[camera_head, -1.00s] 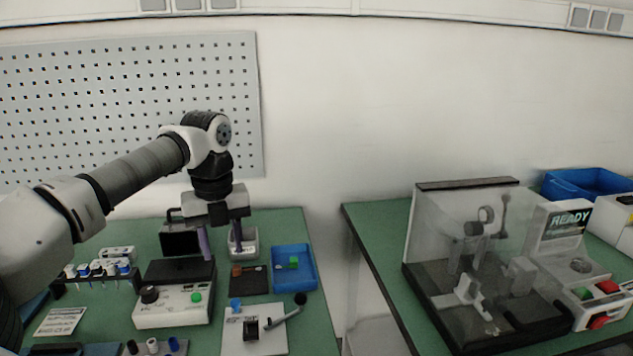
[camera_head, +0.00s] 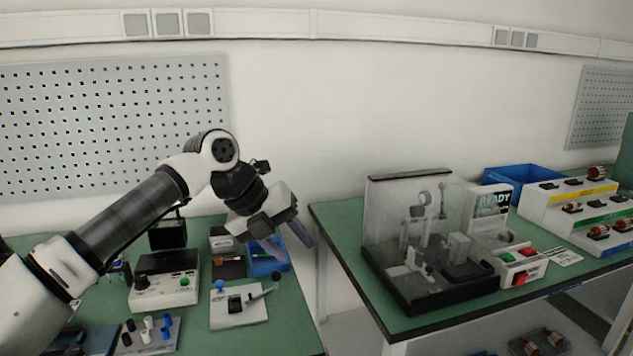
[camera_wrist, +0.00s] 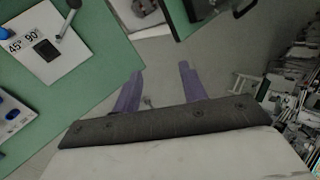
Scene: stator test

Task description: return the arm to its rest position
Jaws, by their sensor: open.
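My gripper (camera_head: 284,247) hangs at the end of my bent arm, near the right edge of the left green table (camera_head: 285,318). Its two purple fingers are apart with nothing between them. In the wrist view my gripper (camera_wrist: 158,88) shows the same open fingers over the grey floor, beside the table's edge. The fingers touch nothing that I can see.
A blue tray (camera_head: 262,264) lies behind the fingers. A white plate (camera_head: 238,310) with a lever lies in front, and a control box (camera_head: 163,292) stands left. A gap (camera_head: 335,290) separates the tables. The right table holds a clear-walled test station (camera_head: 415,215) reading READY.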

